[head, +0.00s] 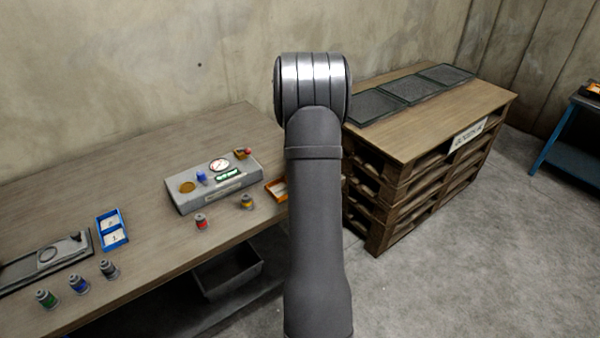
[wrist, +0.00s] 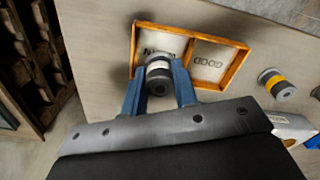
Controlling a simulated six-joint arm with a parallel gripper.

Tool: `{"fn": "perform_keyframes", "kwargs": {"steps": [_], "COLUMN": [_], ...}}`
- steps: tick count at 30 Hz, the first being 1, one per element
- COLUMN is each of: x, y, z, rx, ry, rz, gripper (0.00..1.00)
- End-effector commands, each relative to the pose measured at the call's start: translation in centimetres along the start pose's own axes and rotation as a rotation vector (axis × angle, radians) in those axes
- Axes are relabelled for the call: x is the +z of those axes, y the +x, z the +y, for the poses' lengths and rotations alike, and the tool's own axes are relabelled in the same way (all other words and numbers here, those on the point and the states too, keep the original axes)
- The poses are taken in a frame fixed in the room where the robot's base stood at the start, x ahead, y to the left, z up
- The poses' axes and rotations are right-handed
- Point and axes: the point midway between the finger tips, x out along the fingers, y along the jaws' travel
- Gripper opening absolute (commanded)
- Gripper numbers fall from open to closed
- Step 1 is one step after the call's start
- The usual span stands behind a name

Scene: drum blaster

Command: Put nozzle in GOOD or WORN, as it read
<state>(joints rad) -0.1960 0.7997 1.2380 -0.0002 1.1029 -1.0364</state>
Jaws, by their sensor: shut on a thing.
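In the wrist view my gripper (wrist: 158,80) is shut on a dark grey nozzle with a pale band (wrist: 158,76). The nozzle is over the WORN compartment of an orange-rimmed tray (wrist: 238,68), partly covering the word. I cannot tell whether it touches the tray floor. The GOOD compartment, to the right, is empty. In the head view the tray (head: 270,192) is mostly hidden behind my arm, and so is my gripper.
A yellow-banded nozzle (head: 247,202) and a red-banded nozzle (head: 201,222) stand before the tester. A blue tray (head: 112,238), several other nozzles (head: 78,285) and a grey fixture (head: 48,255) are at the left. A pallet stack (head: 440,125) stands right of the bench.

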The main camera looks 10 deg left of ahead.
Motion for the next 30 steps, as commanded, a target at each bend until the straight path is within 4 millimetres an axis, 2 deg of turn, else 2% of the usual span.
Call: {"fn": "perform_keyframes", "kwargs": {"steps": [3, 5, 16, 17, 18, 26, 30], "x": [0.1, 0.1, 0.1, 0.1, 0.1, 0.1, 0.0], "y": [2.0, 2.6, 3.1, 3.1, 3.1, 3.1, 2.2], "z": [-0.1, 0.0, 0.0, 0.0, 0.0, 0.0, 0.0], "rx": [-0.003, -0.001, 0.0, 0.0, 0.0, 0.0, 0.002], "ry": [0.0, 0.0, 0.0, 0.0, 0.0, 0.0, 0.0], "rz": [-0.002, -0.001, -0.001, -0.001, -0.001, -0.001, 0.001], "gripper": [0.0, 0.0, 0.0, 0.28, 0.35, 0.35, 0.35]}}
